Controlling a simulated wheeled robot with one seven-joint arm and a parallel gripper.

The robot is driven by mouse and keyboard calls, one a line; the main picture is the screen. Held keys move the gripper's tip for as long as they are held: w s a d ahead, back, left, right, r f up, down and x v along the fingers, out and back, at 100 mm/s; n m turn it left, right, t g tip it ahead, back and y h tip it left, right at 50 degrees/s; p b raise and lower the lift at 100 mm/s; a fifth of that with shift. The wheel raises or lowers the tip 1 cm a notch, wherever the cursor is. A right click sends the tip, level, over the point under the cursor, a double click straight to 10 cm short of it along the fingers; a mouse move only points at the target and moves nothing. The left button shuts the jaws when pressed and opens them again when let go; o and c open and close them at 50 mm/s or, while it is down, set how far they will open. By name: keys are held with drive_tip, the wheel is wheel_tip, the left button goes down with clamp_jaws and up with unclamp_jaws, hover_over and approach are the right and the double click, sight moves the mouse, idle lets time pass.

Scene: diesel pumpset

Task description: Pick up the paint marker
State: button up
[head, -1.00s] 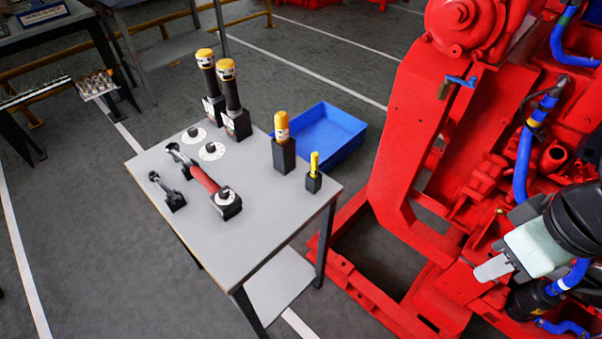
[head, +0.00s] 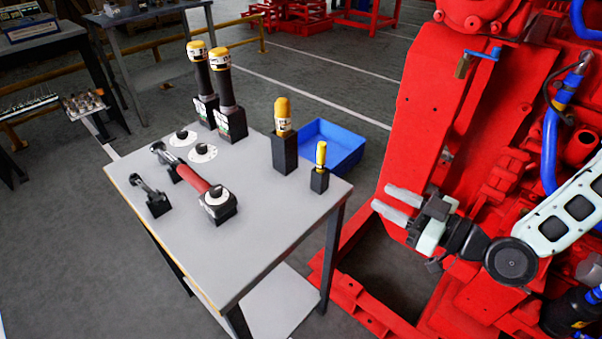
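A slim yellow stick with a dark band, which looks like the paint marker (head: 321,154), stands upright in a small black holder (head: 319,180). The holder is near the right corner of the grey table (head: 262,235). A thicker yellow-topped item (head: 282,115) stands in a taller black block just left of it. My gripper (head: 382,199) is to the right of the table, in front of the red engine frame. Its two pale fingers point left with a gap between them. It is empty and apart from the marker.
Two tall black cylinders with yellow caps (head: 221,90), a red-handled tool (head: 190,178), a smaller tool (head: 150,195) and white discs (head: 203,153) occupy the table's left and back. A blue bin (head: 335,145) lies behind it. The red engine frame (head: 440,130) rises at right.

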drive_tip(key=b, duration=0.9)
approach(324, 165)
drive_tip(key=shift+b+x, duration=1.05)
drive_tip(key=shift+x, duration=4.4)
clamp_jaws()
